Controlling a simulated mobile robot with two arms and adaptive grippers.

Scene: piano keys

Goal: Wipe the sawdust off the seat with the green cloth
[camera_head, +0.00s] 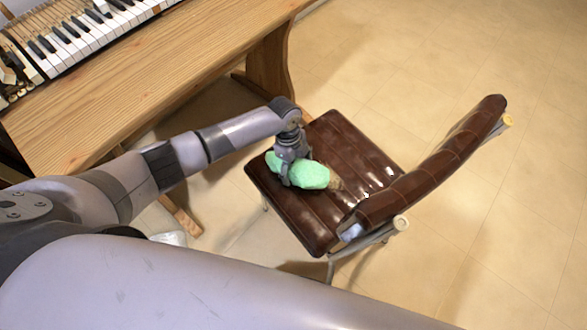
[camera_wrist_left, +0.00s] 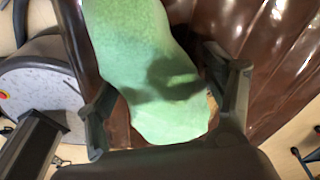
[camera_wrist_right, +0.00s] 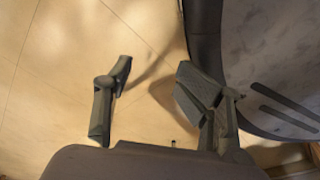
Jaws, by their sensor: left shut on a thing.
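The green cloth (camera_head: 312,176) is a crumpled, pale green bundle on the brown leather seat (camera_head: 345,140) of a chair. My left gripper (camera_head: 288,180) points down at the cloth and is shut on it. In the left wrist view the cloth (camera_wrist_left: 150,75) lies between the two fingers, over the brown leather. A small tan patch, apparently sawdust (camera_head: 336,184), shows at the cloth's right edge. What lies under the cloth is hidden. My right gripper (camera_wrist_right: 155,80) is open and empty above the tiled floor; the head view does not show it.
The chair's brown backrest (camera_head: 440,160) rises on the right of the seat. A wooden desk (camera_head: 170,65) with piano keys (camera_head: 75,40) stands at the upper left, close to my left arm. The tiled floor (camera_head: 500,210) on the right is clear.

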